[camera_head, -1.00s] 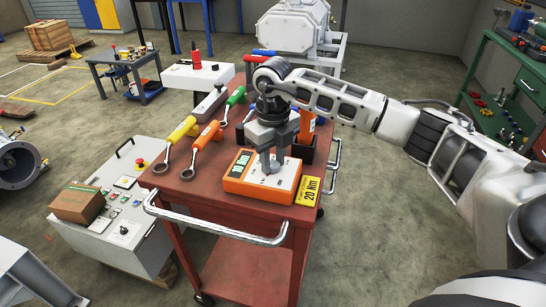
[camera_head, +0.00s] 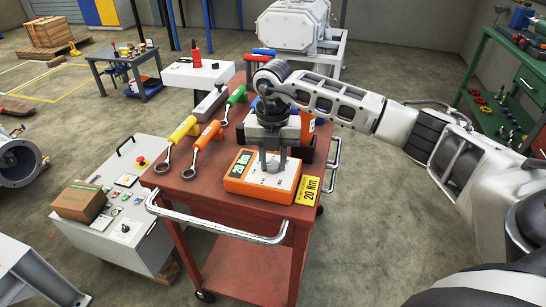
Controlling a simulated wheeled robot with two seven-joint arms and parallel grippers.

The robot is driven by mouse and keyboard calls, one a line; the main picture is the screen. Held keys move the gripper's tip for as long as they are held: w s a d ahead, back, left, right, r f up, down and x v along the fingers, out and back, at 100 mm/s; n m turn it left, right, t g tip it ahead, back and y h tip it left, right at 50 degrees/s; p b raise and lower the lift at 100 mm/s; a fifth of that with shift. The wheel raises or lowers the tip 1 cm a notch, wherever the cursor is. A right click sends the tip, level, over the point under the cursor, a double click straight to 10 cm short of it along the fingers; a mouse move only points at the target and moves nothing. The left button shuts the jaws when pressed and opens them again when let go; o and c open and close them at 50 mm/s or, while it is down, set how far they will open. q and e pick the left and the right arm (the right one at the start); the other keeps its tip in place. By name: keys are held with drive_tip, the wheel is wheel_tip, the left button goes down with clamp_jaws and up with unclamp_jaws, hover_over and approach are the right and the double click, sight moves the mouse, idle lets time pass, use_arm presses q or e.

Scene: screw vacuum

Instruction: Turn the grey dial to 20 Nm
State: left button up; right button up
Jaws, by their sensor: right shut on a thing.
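The orange box with a white top (camera_head: 239,186) sits on the red cart, with a small green-lit display (camera_head: 243,164) at its left; the digits are too small to read. A yellow "20 Nm" tag (camera_head: 307,190) stands at its right end. My right gripper (camera_head: 273,163) points down over the box top and is shut on the grey dial, which is mostly hidden by the fingers. My left gripper is not in view.
The red cart (camera_head: 205,205) has a metal handle (camera_head: 215,228) along its front edge. Wrenches with yellow (camera_head: 185,130), orange (camera_head: 208,134) and green (camera_head: 235,96) handles lie left of the box. A grey control cabinet (camera_head: 115,245) with a cardboard box (camera_head: 78,202) stands at left.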

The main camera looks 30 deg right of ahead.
sight(273, 164)
drive_tip(key=shift+w+r+m, duration=0.1)
drive_tip(key=shift+m, duration=0.2)
drive_tip(key=o, duration=1)
wheel_tip(273, 164, up, 16)
drive_tip(key=shift+f, duration=0.1)
idle(0.5)
